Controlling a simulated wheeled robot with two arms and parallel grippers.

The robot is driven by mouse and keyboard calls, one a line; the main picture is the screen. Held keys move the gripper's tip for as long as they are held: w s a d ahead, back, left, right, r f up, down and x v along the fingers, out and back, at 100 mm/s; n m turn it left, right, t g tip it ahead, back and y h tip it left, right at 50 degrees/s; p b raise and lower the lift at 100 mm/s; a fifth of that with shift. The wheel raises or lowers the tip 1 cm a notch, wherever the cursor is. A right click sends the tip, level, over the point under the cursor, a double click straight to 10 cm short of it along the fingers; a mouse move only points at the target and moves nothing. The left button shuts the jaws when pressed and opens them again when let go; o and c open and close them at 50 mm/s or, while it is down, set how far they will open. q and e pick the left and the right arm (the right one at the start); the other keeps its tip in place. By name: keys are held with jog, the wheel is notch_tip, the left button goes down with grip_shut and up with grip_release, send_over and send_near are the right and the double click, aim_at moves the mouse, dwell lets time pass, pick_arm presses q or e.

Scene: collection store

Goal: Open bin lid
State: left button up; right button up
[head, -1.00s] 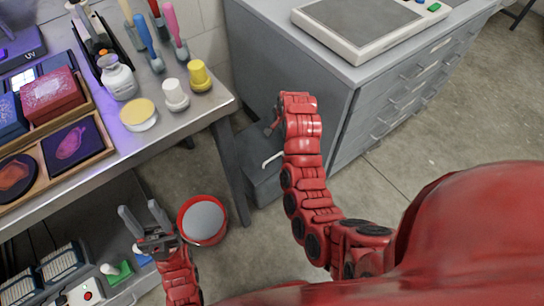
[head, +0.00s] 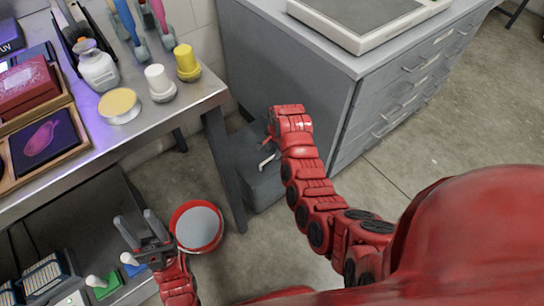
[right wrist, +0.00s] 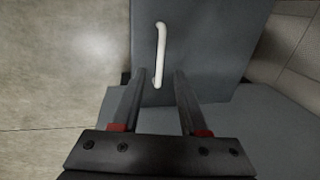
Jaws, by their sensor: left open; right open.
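A grey bin (head: 262,184) stands on the floor between the steel table and the drawer cabinet. Its flat lid carries a white bar handle (head: 267,161), which also shows in the right wrist view as a white handle (right wrist: 160,50). My right gripper (right wrist: 160,76) is open, with the handle's near end in the gap between its fingers in that picture; contact cannot be told. In the head view the right gripper is mostly hidden behind its own arm. My left gripper (head: 134,218) is open and empty, beside a red-rimmed round container (head: 181,210) with a grey top.
The steel table (head: 150,128) on the left holds bottles, jars, brushes and trays. A lower shelf (head: 120,200) holds small items near my left gripper. The grey drawer cabinet (head: 300,70) stands close behind the bin. Floor is open at the right.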

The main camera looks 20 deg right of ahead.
aim_at(271, 158)
jog(key=shift+w+a+f+b, duration=0.15)
jog(key=shift+w+f, duration=0.1)
jog(key=shift+f, duration=0.85)
jog(key=shift+w+d+f+b, duration=0.1)
jog(key=shift+w+f+b, duration=0.1)
jog(key=shift+f, duration=0.9)
grip_shut()
